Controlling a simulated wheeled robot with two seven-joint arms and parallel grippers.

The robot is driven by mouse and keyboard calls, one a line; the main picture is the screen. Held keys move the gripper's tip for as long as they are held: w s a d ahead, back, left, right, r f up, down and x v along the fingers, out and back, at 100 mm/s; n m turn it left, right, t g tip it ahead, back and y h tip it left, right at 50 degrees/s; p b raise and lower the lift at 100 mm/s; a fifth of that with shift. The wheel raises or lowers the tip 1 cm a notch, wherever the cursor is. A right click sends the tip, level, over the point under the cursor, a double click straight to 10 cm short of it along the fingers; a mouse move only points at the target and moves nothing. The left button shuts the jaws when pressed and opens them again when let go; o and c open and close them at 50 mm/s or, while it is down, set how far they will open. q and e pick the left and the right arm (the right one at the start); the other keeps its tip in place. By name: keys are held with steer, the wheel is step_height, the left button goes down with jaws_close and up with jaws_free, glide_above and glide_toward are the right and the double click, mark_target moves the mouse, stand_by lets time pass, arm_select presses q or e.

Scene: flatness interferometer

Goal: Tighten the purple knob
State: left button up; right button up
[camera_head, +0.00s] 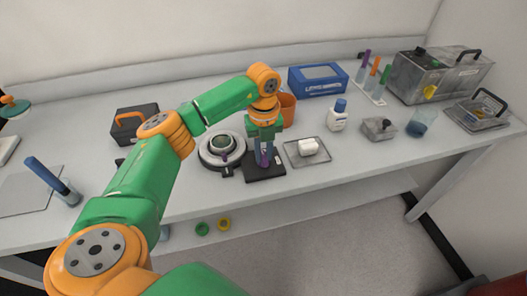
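The purple knob (264,158) shows as a small purple patch low on the black-based stand (265,171), near the middle of the table. My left gripper (264,154) points down at the stand from above, with its fingers around or just in front of the knob. The gripper hides much of the stand's upper part, and the view is too small to tell whether the fingers touch the knob. A round grey device with a dark green glass centre (222,146) sits just left of the stand. My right gripper is not in view.
An orange cup (287,108) stands behind the gripper. A white bottle (338,115), a blue box (318,80) and a large grey case (438,76) stand farther right. The front table edge is near the stand.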

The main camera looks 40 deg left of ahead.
arm_select(q)
jaws_close()
steer(key=shift+m, duration=0.4)
steer(key=m, duration=0.2)
steer(key=shift+m, duration=0.4)
steer(key=m, duration=0.4)
steer(key=shift+m+p, duration=0.3)
steer(key=shift+p, duration=0.05)
steer(key=m, duration=0.9)
steer(key=shift+m, duration=0.3)
steer(key=o, duration=0.6)
jaws_free()
steer(key=shift+w, duration=0.1)
steer(key=shift+o, duration=0.2)
